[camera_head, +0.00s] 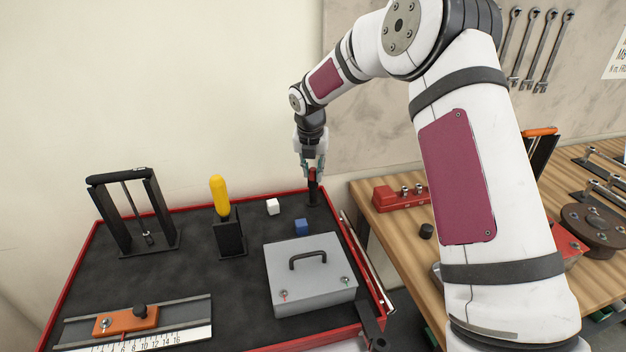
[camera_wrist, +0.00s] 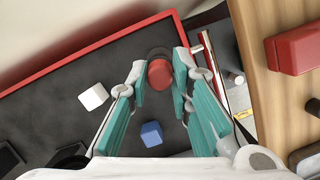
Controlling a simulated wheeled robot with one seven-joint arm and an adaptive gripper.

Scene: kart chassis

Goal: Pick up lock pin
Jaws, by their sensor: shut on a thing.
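The lock pin, with a red round head, stands upright at the back right corner of the black tray top; it shows in the head view (camera_head: 313,175) and between my fingertips in the wrist view (camera_wrist: 160,76). A dark cylindrical part (camera_head: 314,195) is below the red head; I cannot tell whether it is the pin's shaft or a holder. My gripper (camera_head: 312,168) points down from above and is shut on the pin's red head, one finger on each side. The fingers partly hide the head in the head view.
A white cube (camera_head: 273,206) and a blue cube (camera_head: 301,227) lie left of the pin. A grey lidded box (camera_head: 310,278) stands in front. A yellow-handled tool (camera_head: 220,195) sits in a black holder. The tray has a red rim (camera_wrist: 60,67); a wooden bench (camera_head: 385,225) is to the right.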

